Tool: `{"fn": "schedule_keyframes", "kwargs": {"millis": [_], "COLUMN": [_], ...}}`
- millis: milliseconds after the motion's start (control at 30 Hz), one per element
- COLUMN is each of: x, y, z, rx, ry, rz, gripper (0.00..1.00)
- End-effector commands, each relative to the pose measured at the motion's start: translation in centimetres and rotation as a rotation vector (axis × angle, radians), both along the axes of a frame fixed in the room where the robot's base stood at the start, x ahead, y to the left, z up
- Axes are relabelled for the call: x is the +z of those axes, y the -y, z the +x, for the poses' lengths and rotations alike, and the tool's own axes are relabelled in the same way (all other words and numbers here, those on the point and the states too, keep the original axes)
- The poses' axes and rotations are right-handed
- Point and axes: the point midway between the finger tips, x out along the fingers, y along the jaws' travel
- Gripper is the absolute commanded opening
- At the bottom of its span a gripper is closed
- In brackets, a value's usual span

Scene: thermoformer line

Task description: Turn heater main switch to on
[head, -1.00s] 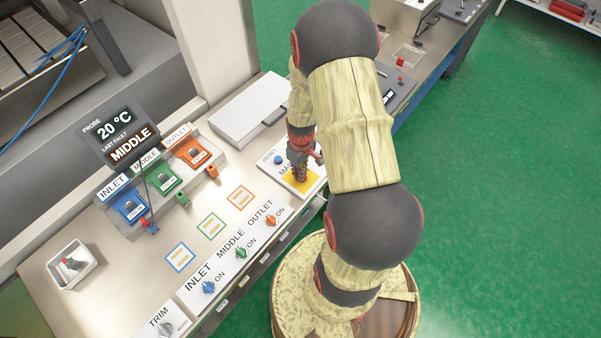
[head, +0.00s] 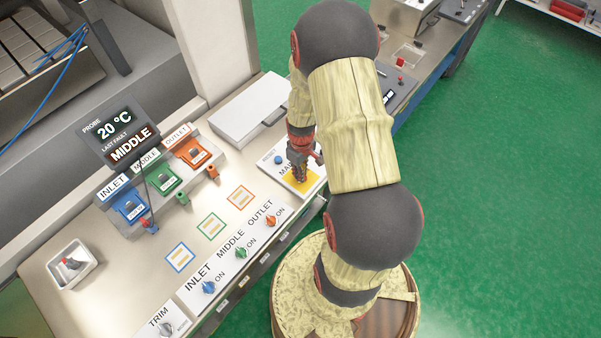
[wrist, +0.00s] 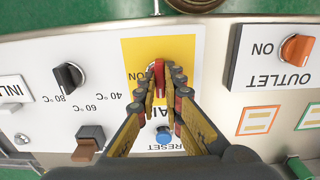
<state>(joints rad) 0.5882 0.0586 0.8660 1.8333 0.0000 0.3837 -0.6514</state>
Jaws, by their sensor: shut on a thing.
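The heater main switch has a red handle (wrist: 159,72) on a yellow plate (wrist: 180,48), lettered ON at the left in the wrist view. My gripper (wrist: 162,84) is shut on the red handle, with one finger on each side. The handle lies lengthwise between the fingers, and they hide part of it and of the MAIN lettering. In the head view my gripper (head: 299,178) reaches down to the yellow plate (head: 312,183) on the right of the bench, and hides the handle.
A blue reset button (wrist: 163,136) sits close by the switch. A black temperature knob (wrist: 68,77) and an orange outlet knob (wrist: 296,48) flank it. A display (head: 122,133) reads 20 °C and MIDDLE. A pale flat box (head: 248,108) lies behind the switch.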

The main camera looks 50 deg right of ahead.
Motion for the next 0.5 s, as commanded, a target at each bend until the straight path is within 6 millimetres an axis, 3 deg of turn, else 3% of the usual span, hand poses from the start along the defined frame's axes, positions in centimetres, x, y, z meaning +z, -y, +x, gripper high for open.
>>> {"fn": "schedule_keyframes", "kwargs": {"millis": [167,500], "x": [-0.01,-0.03], "y": [0.01,0.0], "z": [0.0,-0.02], "rx": [-0.008,-0.243], "ry": [0.0,0.0], "rz": [0.0,0.0], "gripper": [0.0,0.0]}}
